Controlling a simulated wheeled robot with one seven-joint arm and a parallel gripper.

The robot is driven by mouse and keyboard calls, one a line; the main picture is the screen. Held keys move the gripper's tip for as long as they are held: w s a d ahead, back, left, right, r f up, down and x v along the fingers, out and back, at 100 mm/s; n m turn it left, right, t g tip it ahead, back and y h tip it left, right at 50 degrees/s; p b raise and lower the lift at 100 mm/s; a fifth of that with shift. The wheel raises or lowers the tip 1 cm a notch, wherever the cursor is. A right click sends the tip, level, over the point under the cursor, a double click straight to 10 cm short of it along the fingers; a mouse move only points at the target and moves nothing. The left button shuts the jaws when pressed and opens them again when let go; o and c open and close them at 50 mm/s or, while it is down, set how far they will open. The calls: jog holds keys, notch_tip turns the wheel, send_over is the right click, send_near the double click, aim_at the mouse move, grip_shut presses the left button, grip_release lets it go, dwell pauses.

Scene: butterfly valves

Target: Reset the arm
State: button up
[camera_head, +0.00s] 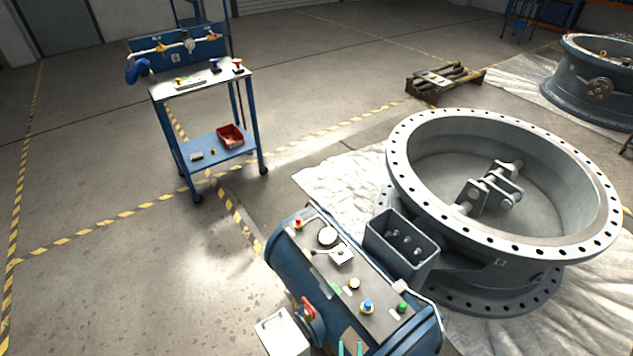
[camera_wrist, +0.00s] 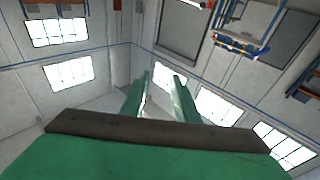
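My gripper (camera_wrist: 163,78) shows in the wrist view as two green fingers. They stand apart with nothing between them, so it is open and empty. Behind the fingers are the hall's walls and windows, with no work surface close by. The rest of my arm is out of that view.
The console carries buttons and a red switch (camera_head: 308,307). A large grey flanged valve (camera_head: 500,238) stands to its right on white sheeting. A blue tool cart (camera_head: 207,147) stands back left, and a pallet (camera_head: 440,82) lies behind. The floor left of the console is clear.

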jog(key=s+a+r+g, duration=0.2)
jog(key=s+a+r, duration=0.2)
jog(key=s+r, duration=0.3)
jog(key=s+a+r+g+y, duration=0.1)
jog(key=s+a+r, duration=0.4)
jog(key=s, duration=0.7)
notch_tip(320, 180, up, 2)
jog(key=shift+r+n+g, duration=0.1)
jog(key=shift+n+g, duration=0.2)
jog(key=shift+g, duration=0.6)
